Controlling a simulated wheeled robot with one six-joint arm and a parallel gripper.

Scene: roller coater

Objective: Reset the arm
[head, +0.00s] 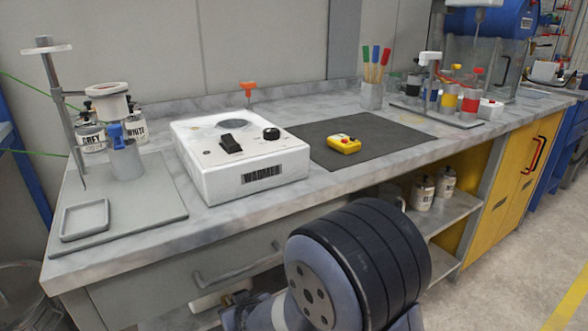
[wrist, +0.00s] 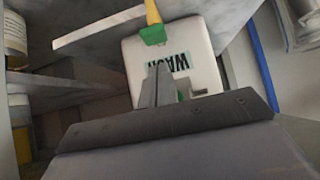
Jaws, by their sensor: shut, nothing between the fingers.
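My gripper (wrist: 160,85) shows in the wrist view with its narrow grey fingers together and nothing between them. The fingers overlap the view of a white container (wrist: 201,52) lettered "WASH", with a green and yellow handled thing (wrist: 153,25) at its top. I cannot tell whether the fingers touch the container. In the head view, my arm's large dark joint fills the bottom centre, in front of the bench, and I cannot make out my gripper there.
The bench (head: 330,190) carries a white device (head: 238,160), a yellow box with a red button (head: 343,144) on a dark mat (head: 385,128), and a stand (head: 56,100) at left. Jars (head: 422,192) stand on the shelf below. Floor at the right is clear.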

